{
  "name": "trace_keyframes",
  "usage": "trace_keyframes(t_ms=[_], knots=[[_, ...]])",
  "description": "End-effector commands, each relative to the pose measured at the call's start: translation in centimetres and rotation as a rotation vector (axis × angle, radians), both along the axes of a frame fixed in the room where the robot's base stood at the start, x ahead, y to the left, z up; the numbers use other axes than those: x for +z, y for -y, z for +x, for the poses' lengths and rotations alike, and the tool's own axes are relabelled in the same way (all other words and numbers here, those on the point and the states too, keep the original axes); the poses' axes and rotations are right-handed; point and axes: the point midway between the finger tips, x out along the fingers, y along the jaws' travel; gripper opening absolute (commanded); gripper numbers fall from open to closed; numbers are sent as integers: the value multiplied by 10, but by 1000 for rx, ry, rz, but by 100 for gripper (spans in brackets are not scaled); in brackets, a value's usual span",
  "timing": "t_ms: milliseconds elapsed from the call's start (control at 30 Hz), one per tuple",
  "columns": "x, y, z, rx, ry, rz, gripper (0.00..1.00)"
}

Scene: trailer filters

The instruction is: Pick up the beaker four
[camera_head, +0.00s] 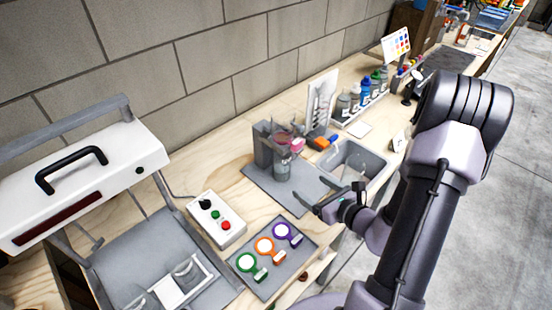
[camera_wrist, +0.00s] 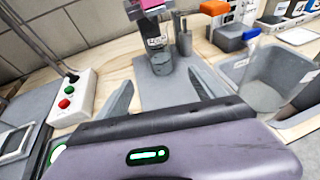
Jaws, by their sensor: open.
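A clear glass beaker (camera_head: 282,169) with a white label stands upright on a grey mat (camera_head: 262,184), at a grey stand with a pink-topped part above it. In the wrist view the beaker (camera_wrist: 160,62) is ahead of my gripper, roughly centred between the fingers. The number on its label is too small to read, so I cannot confirm it is beaker four. My gripper (camera_head: 328,193) is open and empty, at the front right of the mat, apart from the beaker. Its two fingers also show in the wrist view (camera_wrist: 160,80).
A grey sink (camera_head: 372,160) is right of the mat. A button box (camera_head: 217,218) and a tray with coloured rings (camera_head: 291,258) are to the left and front. Bottles (camera_head: 365,90) and a white panel (camera_head: 320,100) stand behind. The mat's front is clear.

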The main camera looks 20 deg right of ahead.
Motion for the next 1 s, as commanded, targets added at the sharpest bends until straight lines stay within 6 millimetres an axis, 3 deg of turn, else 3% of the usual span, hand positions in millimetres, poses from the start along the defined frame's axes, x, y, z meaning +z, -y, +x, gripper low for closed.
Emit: trace_keyframes(t_ms=[300,400,533,733,1000], knots=[[-34,-14,82,5,0,-1,79],[-39,-16,100,4,0,-1,79],[-43,-18,114,4,1,-1,79],[-55,-21,151,4,1,0,79],[-55,-22,159,2,0,1,79]])
